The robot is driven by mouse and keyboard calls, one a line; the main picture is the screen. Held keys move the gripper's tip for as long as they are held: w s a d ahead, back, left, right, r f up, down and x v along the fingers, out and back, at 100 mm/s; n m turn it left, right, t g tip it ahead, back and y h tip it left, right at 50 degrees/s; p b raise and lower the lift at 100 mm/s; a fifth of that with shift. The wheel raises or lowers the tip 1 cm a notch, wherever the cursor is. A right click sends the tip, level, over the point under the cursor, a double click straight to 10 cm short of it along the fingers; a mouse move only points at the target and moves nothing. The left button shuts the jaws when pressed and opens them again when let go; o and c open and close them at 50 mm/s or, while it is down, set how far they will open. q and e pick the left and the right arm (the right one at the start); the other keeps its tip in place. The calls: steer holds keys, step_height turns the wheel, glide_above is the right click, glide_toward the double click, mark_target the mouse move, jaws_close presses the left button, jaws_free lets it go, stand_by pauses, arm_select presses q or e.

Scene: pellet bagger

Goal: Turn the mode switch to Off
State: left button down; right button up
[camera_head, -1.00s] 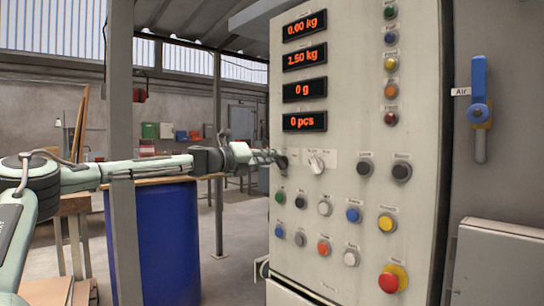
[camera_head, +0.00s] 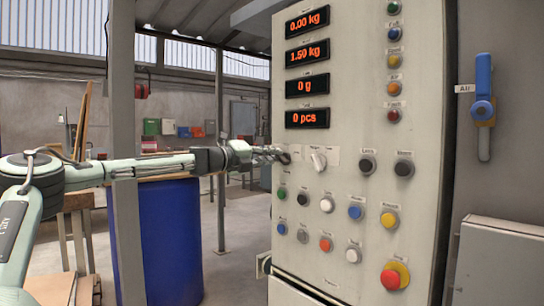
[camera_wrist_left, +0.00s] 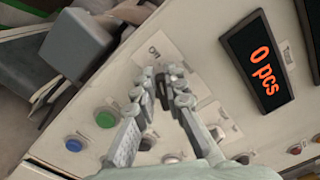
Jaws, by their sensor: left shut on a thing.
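The mode switch is a small dark knob (camera_wrist_left: 162,88) on the cabinet front, mostly hidden between my left fingertips in the left wrist view. A white label with small print sits beside it. My left gripper (camera_wrist_left: 163,82) is shut on this knob. In the head view my left gripper (camera_head: 279,154) reaches in from the left to the knob at the panel's left edge, below the red displays. The knob's exact pointing direction is hidden by the fingers. My right gripper is not in view.
A white selector knob (camera_head: 318,161) sits just right of my gripper. Two black knobs (camera_head: 367,165) (camera_head: 404,168) and rows of coloured buttons surround it. A red emergency button (camera_head: 395,276) is lower right. A grey post (camera_head: 122,180) and blue barrel (camera_head: 170,240) stand left.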

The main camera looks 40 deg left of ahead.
arm_select(q)
steer(key=shift+d+f, duration=0.25)
steer(key=c, duration=1.6)
jaws_free()
steer(key=shift+w+r, duration=0.1)
steer(key=shift+r, duration=0.1)
steer(key=shift+s+a, duration=0.2)
steer(key=shift+s, duration=1.8)
steer(key=shift+s+a, duration=0.2)
steer(key=shift+s, duration=1.8)
steer(key=shift+s+a, duration=0.2)
steer(key=shift+s, duration=1.8)
steer(key=shift+d, duration=0.1)
